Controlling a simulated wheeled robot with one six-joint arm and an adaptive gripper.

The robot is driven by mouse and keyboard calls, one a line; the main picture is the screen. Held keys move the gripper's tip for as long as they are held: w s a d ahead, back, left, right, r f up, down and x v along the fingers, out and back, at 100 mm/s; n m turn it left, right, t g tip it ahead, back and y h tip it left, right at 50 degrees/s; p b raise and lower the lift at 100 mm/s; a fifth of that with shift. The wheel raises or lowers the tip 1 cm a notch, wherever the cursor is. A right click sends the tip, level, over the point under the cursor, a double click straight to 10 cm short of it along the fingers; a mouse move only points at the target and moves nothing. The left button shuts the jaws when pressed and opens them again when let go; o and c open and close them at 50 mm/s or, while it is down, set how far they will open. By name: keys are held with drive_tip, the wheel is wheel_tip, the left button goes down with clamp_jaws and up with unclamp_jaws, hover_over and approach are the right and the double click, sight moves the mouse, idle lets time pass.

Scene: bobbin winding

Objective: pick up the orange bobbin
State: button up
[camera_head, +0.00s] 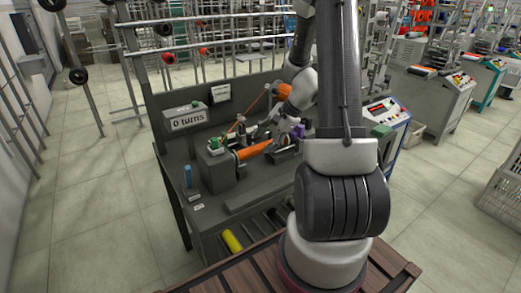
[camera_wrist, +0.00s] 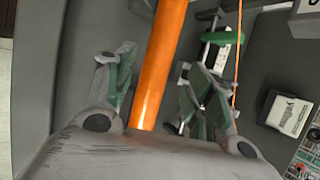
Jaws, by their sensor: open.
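The orange bobbin (camera_head: 254,149) is a long, smooth cylinder lying level above the dark workbench. In the wrist view the orange bobbin (camera_wrist: 159,60) runs from the top edge down between the fingers of my gripper (camera_wrist: 160,78). The fingers are open, one on each side, with a gap to the bobbin on both sides. My gripper (camera_head: 277,137) is at the bobbin's right end in the head view, and partly hides it. An orange thread (camera_wrist: 238,50) passes right of the fingers in the wrist view.
The workbench (camera_head: 222,191) carries a sign (camera_head: 187,119) reading "0 turns". A blue object (camera_head: 188,176) stands at its left edge, and a yellow cylinder (camera_head: 232,241) lies low at the front. A label card (camera_wrist: 290,115) is at the right in the wrist view.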

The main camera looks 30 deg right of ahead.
sight(262, 146)
drive_tip(key=x, duration=0.4)
drive_tip(key=shift+a+f, duration=0.1)
drive_tip(key=shift+f, duration=0.35)
drive_tip(key=shift+c, duration=0.2)
drive_tip(key=c, duration=1.1)
drive_tip(key=shift+c, duration=0.2)
drive_tip(key=shift+s, duration=0.1)
drive_tip(key=shift+s+r, duration=0.1)
drive_tip(key=shift+r, duration=0.15)
drive_tip(key=s+d+r, duration=0.2)
drive_tip(key=s+d, duration=0.1)
drive_tip(key=s+d+r, duration=0.5)
drive_tip(key=s+d, duration=0.1)
drive_tip(key=d, duration=0.1)
drive_tip(key=shift+s+r, duration=0.25)
clamp_jaws()
